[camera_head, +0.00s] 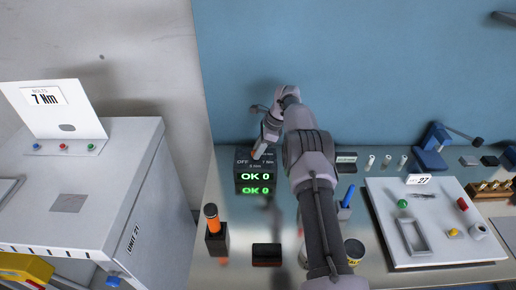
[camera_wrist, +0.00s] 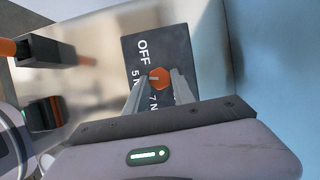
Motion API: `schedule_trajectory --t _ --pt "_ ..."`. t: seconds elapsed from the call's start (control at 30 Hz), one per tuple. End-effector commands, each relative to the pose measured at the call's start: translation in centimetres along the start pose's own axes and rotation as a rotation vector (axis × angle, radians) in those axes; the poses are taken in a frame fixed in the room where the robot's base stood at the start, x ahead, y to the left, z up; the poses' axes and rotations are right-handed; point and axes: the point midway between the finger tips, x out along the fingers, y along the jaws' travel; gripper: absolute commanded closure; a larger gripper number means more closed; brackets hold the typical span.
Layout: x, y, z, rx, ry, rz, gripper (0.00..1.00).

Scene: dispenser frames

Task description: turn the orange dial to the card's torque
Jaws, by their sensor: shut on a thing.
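The dispenser box (camera_head: 242,186) is dark and stands on the bench, with a green "OK 0" display on its front. Its top has the orange dial (camera_wrist: 159,78) and the labels OFF, 5 Nm and 7 Nm. My gripper (camera_wrist: 160,84) is shut on the dial from above, one finger on each side. A pale mark on the dial seems to point left in the wrist view; which label it meets I cannot tell. In the head view my gripper (camera_head: 261,147) hides most of the dial.
An orange-handled tool (camera_head: 213,230) stands in a black holder in front of the box. A dark block (camera_head: 267,254) lies nearby. A white tray (camera_head: 455,255) with parts is at right. A blue wall (camera_head: 350,70) is close behind; a white cabinet (camera_head: 165,185) stands left.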

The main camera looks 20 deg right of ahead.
Motion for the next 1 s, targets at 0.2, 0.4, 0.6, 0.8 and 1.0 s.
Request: schedule_trajectory --t 0.2,0.4,0.6,0.8,1.0 --pt "0.0 0.0 0.0 -0.016 0.0 0.006 1.0" --pt "0.0 0.0 0.0 -0.017 0.0 0.006 1.0" --pt "0.0 0.0 0.0 -0.016 0.0 0.006 0.49" --pt "0.0 0.0 0.0 -0.016 0.0 0.007 0.48" --pt "-1.0 -0.1 0.0 -0.017 0.001 0.005 0.48"
